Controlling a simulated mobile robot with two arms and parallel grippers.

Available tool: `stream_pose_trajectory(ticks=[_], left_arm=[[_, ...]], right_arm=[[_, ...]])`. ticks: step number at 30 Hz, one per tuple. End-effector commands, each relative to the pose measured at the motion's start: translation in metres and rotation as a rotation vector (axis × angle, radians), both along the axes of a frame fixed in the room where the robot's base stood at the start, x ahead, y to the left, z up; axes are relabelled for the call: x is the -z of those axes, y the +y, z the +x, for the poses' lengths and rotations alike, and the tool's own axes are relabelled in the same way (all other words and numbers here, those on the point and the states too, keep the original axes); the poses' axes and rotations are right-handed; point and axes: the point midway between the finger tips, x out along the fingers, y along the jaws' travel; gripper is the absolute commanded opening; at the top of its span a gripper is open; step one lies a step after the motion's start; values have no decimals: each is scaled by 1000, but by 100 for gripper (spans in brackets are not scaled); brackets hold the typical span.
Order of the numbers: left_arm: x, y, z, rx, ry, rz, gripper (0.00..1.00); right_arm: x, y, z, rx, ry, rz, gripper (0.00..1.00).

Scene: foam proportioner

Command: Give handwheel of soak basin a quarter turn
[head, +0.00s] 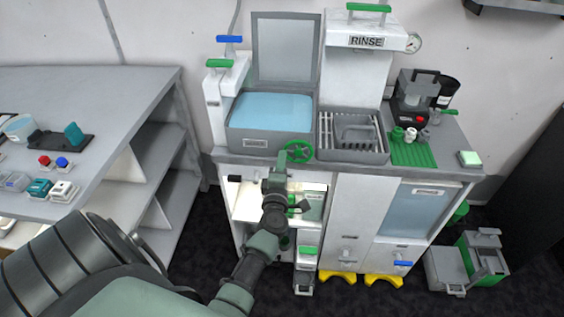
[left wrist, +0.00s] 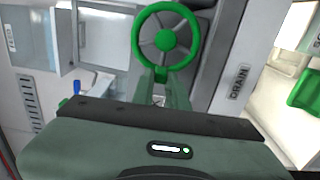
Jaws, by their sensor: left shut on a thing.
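The green handwheel (head: 299,152) is at the front right corner of the soak basin (head: 256,143), a grey basin of blue liquid with its lid standing up behind. In the left wrist view the handwheel (left wrist: 166,40) shows its round rim, spokes and hub from close up. My left gripper (head: 284,158) reaches up to the wheel from the front. In the left wrist view its fingers (left wrist: 161,77) are shut on the near part of the rim. My right gripper is in neither view.
A rinse basin with a rack (head: 352,150) stands right of the wheel. A DRAIN label (left wrist: 238,82) is close by. Blue and green lever handles (head: 229,40) rise at the left. A grey bench (head: 120,85) with small items stands further left.

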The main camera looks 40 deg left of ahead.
Motion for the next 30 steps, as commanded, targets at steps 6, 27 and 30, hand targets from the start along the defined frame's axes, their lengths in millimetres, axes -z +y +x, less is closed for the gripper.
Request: stream_pose_trajectory(ticks=[6,27,30], left_arm=[[3,-1,-1,1,0,-9,0],[1,-7,-12,1,1,-6,36],[2,-17,-27,1,2,-7,36]], right_arm=[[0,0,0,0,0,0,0],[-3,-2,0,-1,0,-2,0],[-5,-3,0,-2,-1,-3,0]])
